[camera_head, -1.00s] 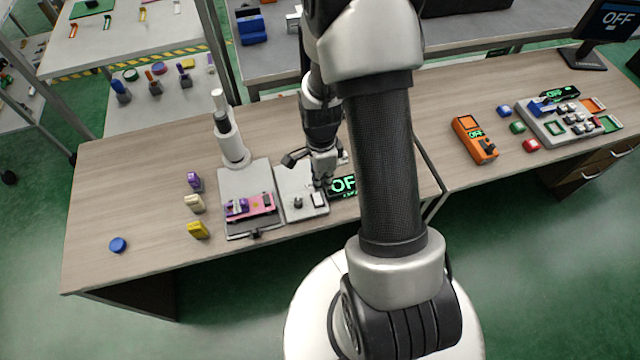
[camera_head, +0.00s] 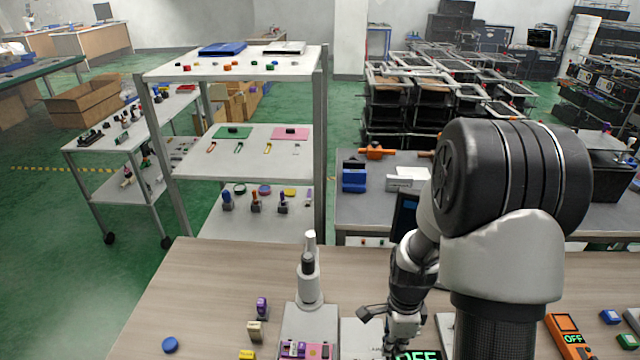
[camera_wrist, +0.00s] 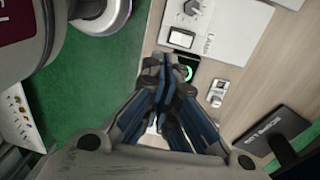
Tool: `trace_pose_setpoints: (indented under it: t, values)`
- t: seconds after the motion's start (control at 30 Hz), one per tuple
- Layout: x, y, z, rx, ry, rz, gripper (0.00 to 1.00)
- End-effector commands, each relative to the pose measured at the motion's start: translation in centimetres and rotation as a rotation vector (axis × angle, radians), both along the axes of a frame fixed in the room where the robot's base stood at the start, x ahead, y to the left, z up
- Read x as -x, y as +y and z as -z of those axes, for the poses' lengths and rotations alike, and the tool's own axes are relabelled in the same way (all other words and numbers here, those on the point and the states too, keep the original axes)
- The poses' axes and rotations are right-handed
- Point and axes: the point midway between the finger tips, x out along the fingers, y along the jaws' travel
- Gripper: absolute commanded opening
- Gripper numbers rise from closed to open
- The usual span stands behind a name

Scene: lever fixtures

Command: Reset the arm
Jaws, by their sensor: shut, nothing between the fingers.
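My arm rises at the right of the head view, bent at its elbow, with the forearm reaching down over the wooden desk (camera_head: 220,290). My gripper (camera_head: 392,345) is low in the head view, just above the desk fixtures; its tips are hard to make out there. In the wrist view my gripper (camera_wrist: 163,75) has its dark fingers together, with nothing between them. Beyond the fingertips lies a white panel (camera_wrist: 225,40) with a knob and a pale button. A green-lit display (camera_wrist: 186,72) is partly hidden by the fingers.
A white upright device (camera_head: 309,280) stands left of my gripper. Small blocks and a blue disc (camera_head: 170,344) lie farther left. An orange meter (camera_head: 568,335) reading OFF is at right. A tiered shelf (camera_head: 240,150) stands behind the desk. The desk's left part is mostly clear.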

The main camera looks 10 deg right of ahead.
Motion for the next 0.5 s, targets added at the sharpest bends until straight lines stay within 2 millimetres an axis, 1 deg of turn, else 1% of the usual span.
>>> trace_pose_setpoints:
  t: [0.07,0.17,0.27,0.3,0.37,0.4,0.47,0.5]
  values:
    - [-0.2,0.1,-0.7,0.002,-0.01,-0.024,0.0]
    - [-0.5,0.7,-3.0,0.007,-0.042,-0.119,0.0]
    - [-0.7,1.8,-6.9,0.017,-0.091,-0.291,0.0]
    - [-0.5,2.3,-8.6,0.023,-0.113,-0.376,0.0]
    - [-0.2,3.3,-11.2,0.036,-0.145,-0.507,0.0]
    - [0.3,3.9,-12.7,0.044,-0.163,-0.591,0.0]
    - [1.0,4.8,-15.0,0.06,-0.192,-0.722,0.0]
    - [1.6,5.4,-16.4,0.071,-0.21,-0.808,0.0]
